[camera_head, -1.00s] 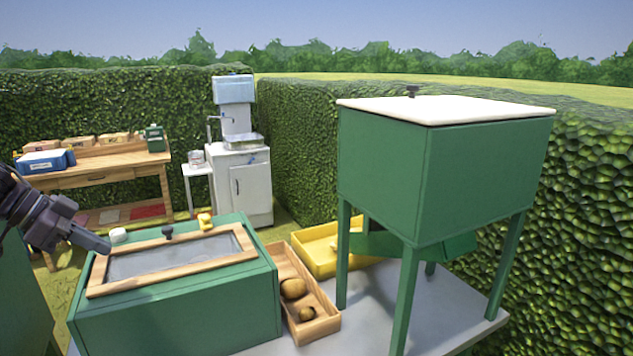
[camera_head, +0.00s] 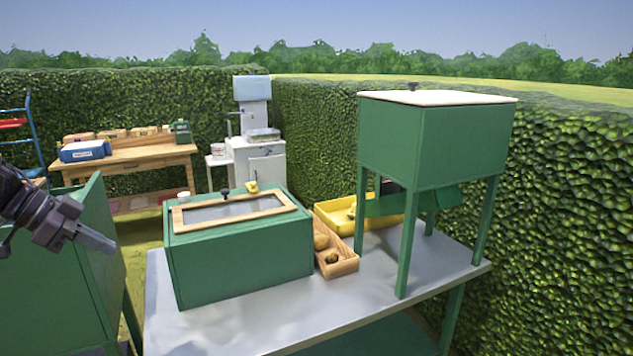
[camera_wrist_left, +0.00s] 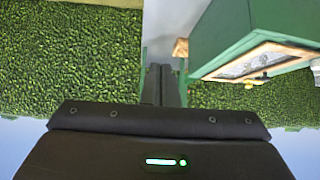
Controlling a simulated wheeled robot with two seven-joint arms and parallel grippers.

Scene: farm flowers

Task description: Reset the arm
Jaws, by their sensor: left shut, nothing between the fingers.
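My left gripper (camera_head: 97,239) is at the left edge of the head view, with its fingers together and nothing between them. It is in front of an open-topped green bin (camera_head: 62,285) in the picture, clear of the table. In the left wrist view the shut fingers (camera_wrist_left: 162,84) point up the picture, and the green box (camera_wrist_left: 232,36) with the wood-framed lid is to their right. My right gripper is not in view.
A grey table (camera_head: 225,325) bears the green box (camera_head: 240,262), a wooden tray (camera_head: 343,266) with brown roundish items, a yellow tray (camera_head: 335,222) and a tall green hopper (camera_head: 430,140) on legs. A wooden workbench (camera_head: 135,160) and white sink cabinet (camera_head: 260,165) stand behind. Hedges enclose the area.

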